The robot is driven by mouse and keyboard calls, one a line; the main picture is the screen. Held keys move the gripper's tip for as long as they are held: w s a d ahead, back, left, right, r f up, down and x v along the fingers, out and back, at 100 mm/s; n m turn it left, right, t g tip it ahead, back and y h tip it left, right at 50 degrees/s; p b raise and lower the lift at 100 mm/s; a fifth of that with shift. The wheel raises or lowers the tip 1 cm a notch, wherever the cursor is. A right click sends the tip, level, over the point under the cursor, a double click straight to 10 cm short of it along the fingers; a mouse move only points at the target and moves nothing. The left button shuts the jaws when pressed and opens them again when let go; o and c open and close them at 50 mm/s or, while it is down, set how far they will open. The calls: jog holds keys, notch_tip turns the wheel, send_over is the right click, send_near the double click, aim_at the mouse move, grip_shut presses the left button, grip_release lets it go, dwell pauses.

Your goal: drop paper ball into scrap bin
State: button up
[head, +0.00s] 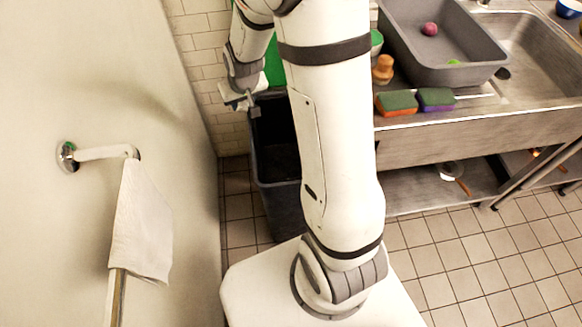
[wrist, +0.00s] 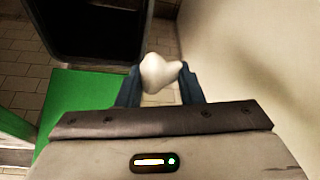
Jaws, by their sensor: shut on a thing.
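The white crumpled paper ball (wrist: 160,73) is pinched between the two dark fingers of my gripper (wrist: 159,87) in the wrist view. In the head view my gripper (head: 246,104) hangs at the upper left, by the near-left rim of the dark grey scrap bin (head: 283,207). I cannot make out the ball clearly there. The bin stands open on the floor, partly hidden behind my arm. In the wrist view the bin (wrist: 146,25) is at the top left, its inside dark; the ball appears just outside its rim, to the lower right.
A green panel (wrist: 82,108) is beside the bin. A pale wall with a rail and hanging white cloth (head: 142,220) is on the left. The steel counter (head: 480,130) on the right holds a grey tub (head: 440,72), sponges (head: 397,103) and a sink. Tiled floor lies clear at right.

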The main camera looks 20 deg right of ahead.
jog(key=w+d+f+m+h+b, duration=0.1)
jog(key=w+d+f+m+b, duration=0.1)
jog(key=d+f+b, duration=1.4)
notch_tip(320, 180, down, 5)
jog(key=shift+w+d+r+m+b, duration=0.2)
jog(key=shift+d+m+b, duration=0.2)
jog(key=shift+m+b, duration=0.25)
jog(key=o, duration=1)
jog(key=p+v, duration=0.1)
jog(key=v, duration=0.6)
jog(key=shift+s+a+r, duration=0.1)
jog(key=shift+a+r, duration=0.1)
jog(key=shift+r, duration=0.15)
jog(key=shift+r, duration=0.1)
